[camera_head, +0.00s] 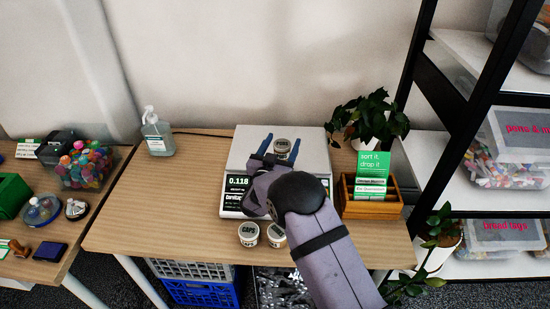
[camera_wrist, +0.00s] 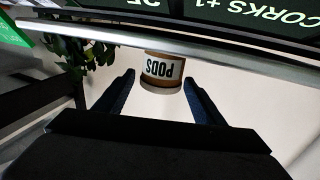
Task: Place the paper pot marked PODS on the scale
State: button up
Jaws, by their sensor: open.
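The paper pot marked PODS (camera_head: 282,145) is on the pale plate of the scale (camera_head: 312,150), towards its back. It also shows in the wrist view (camera_wrist: 162,69), with its label upside down. My gripper (camera_head: 279,150) is open over the scale, its two blue fingers on either side of the pot. In the wrist view the pot is just beyond the fingertips (camera_wrist: 159,82), with gaps on both sides. The scale's display (camera_head: 237,182) reads 0.118. My arm hides the front right of the scale.
A pot marked CAPS (camera_head: 249,234) and another pot (camera_head: 275,235), partly behind my arm, stand at the table's front edge. A wooden card box (camera_head: 380,207) and a plant (camera_head: 368,118) are right of the scale.

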jog(key=b+v, duration=0.2)
jog(key=v, duration=0.9)
jog(key=shift+s, duration=0.35)
jog(key=shift+a, duration=0.1)
jog(key=shift+w+d+f+g+y, duration=0.3)
jog(key=shift+w+g+y, duration=0.3)
jog(key=shift+y, duration=0.1)
jog(key=d+f+n+g+y, duration=0.1)
jog(key=s+d+f+g+y, duration=0.1)
jog(key=g+y, duration=0.1)
jog(key=shift+d+n, duration=0.1)
jog(key=shift+n, duration=0.3)
jog(key=s+d+f+g, duration=0.1)
jog(key=s+d+g, duration=0.2)
jog(key=s, duration=0.3)
jog(key=s+d+f+n+g+y, duration=0.1)
jog(key=s+d+f+g, duration=0.1)
jog(key=s, duration=0.5)
jog(key=s+d+f+g, duration=0.2)
jog(key=s+d+g, duration=0.2)
jog(key=s+d, duration=0.1)
jog(key=shift+s+d+n, duration=0.3)
jog(key=shift+s, duration=0.55)
jog(key=s+d+g, duration=0.4)
jog(key=s+d, duration=0.2)
jog(key=s, duration=0.6)
jog(key=shift+s+h, duration=0.25)
jog(key=shift+h, duration=0.15)
jog(key=shift+d, duration=0.1)
